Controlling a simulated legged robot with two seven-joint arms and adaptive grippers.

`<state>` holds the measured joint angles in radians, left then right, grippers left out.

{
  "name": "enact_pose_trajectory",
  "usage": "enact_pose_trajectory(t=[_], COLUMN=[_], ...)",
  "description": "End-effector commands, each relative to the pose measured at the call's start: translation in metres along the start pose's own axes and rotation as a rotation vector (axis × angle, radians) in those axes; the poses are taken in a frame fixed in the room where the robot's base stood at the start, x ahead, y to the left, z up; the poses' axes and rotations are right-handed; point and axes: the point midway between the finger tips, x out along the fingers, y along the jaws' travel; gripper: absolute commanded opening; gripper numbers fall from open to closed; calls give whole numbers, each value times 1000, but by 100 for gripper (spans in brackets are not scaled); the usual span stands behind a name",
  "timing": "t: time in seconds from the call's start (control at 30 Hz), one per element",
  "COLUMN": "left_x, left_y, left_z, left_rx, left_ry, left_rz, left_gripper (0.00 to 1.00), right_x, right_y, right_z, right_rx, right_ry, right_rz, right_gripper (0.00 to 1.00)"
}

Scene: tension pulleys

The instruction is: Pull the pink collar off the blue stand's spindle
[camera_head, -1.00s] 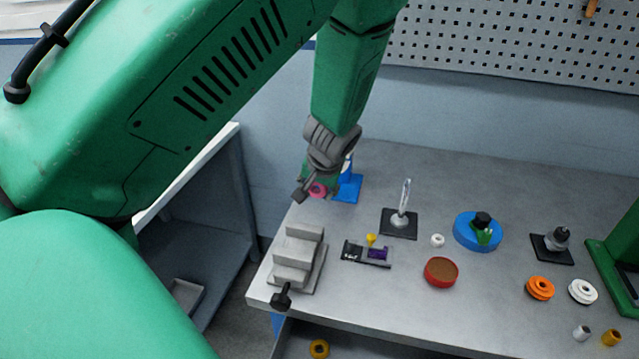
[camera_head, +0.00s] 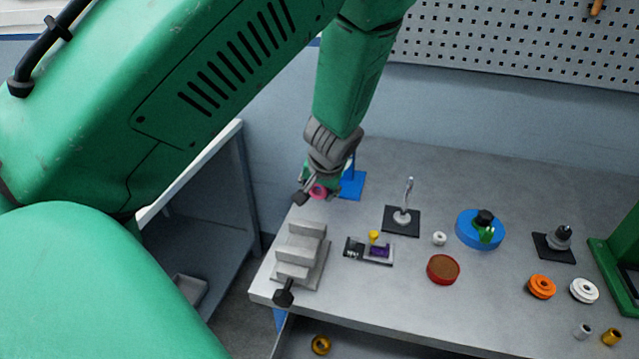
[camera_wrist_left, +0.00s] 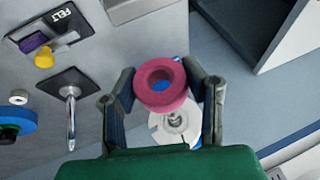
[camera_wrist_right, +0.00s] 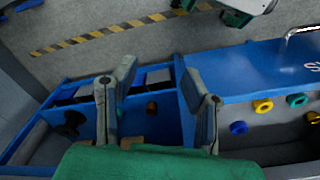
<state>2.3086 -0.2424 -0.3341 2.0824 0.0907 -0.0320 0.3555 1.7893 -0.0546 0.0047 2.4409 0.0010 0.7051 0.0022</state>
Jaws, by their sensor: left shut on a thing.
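The pink collar (camera_head: 318,192) is held at the left end of the table, just left of the blue stand (camera_head: 353,187). My left gripper (camera_wrist_left: 165,95) is shut on the collar, with a finger on each side of its rim. In the left wrist view, the pink collar (camera_wrist_left: 160,76) shows an open hole with blue behind it and no spindle through it. A metal stub on a pale disc (camera_wrist_left: 175,122) shows just beside it; I cannot tell the gap between them. My arm hides part of the stand. My right gripper (camera_wrist_right: 155,110) is open and empty.
Grey steps (camera_head: 300,250) stand in front of the collar. A black base with an upright metal rod (camera_head: 405,212) is to the right, near a felt-labelled tray (camera_head: 369,251). Rings and a blue disc (camera_head: 466,229) lie farther right. A blue bin (camera_wrist_right: 75,130) is below my right gripper.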

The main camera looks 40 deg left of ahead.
Motion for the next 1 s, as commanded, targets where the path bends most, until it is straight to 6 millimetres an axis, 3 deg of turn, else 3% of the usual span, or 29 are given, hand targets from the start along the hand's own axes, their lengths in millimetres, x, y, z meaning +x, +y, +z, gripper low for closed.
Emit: enact_pose_trajectory(t=[0.6, 1.0], left_x=[-15, -14], left_y=[0, 0], left_z=[36, 34], left_rx=[1, 0], left_ry=[0, 1], left_rz=[0, 0], left_gripper=[12, 12], right_x=[-10, -9], right_y=[0, 0], right_z=[0, 0], right_rx=[0, 0], right_ry=[0, 0], right_rz=[0, 0], right_gripper=[40, 40])
